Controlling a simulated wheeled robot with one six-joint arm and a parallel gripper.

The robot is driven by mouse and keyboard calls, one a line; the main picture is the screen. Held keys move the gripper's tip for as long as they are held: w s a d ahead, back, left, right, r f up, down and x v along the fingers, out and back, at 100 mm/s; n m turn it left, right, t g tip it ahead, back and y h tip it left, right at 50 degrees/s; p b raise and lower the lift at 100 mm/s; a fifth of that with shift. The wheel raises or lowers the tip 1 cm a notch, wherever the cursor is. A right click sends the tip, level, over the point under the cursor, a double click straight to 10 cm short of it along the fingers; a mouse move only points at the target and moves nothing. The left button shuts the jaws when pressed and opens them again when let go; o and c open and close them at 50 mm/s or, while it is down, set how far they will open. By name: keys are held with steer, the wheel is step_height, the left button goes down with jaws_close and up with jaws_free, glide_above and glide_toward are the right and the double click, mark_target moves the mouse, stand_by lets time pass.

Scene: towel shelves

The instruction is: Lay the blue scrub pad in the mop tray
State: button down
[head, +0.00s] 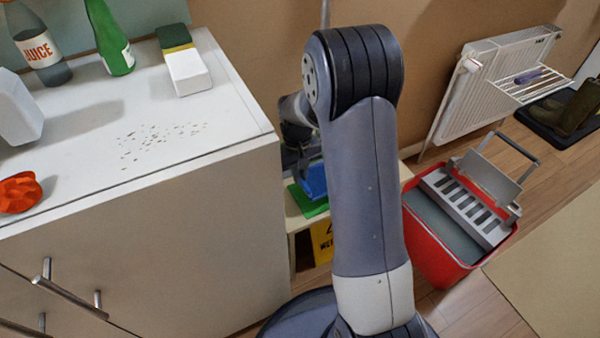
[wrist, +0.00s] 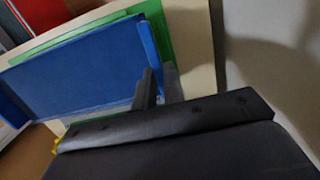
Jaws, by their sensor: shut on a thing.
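My gripper (wrist: 160,78) is shut on the pad's near right edge. A green flat piece (wrist: 158,35) lies under or just behind the pad; it also shows in the head view (head: 308,204). I cannot tell if the two touch. No tray is clearly identifiable as the mop tray; a red mop bucket (head: 430,255) with a grey slotted top (head: 465,208) stands right of my arm.
A cream shelf (wrist: 202,60) is beneath the pad, with a yellow sign (head: 321,243) below it. A white cabinet (head: 150,230) at left carries bottles and an orange item (head: 19,192). A radiator (head: 495,80) with a wire rack and boots (head: 580,105) are at back right.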

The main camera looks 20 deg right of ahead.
steer(key=shift+f, duration=0.25)
steer(key=shift+f+b, duration=0.85)
steer(key=shift+f, duration=0.6)
steer(key=shift+f+b, duration=0.45)
steer(key=shift+f, duration=0.4)
stand_by(0.9)
steer(key=c, duration=1.4)
jaws_free()
steer(key=shift+r, duration=0.15)
steer(key=r+p, duration=0.1)
steer(key=r, duration=0.2)
steer(key=r+p, duration=0.1)
steer(key=r, duration=0.3)
steer(key=w+r+p, duration=0.1)
steer(key=r+p, duration=0.1)
steer(key=r, duration=0.1)
steer(key=shift+a+r, duration=0.15)
steer(key=shift+r, duration=0.15)
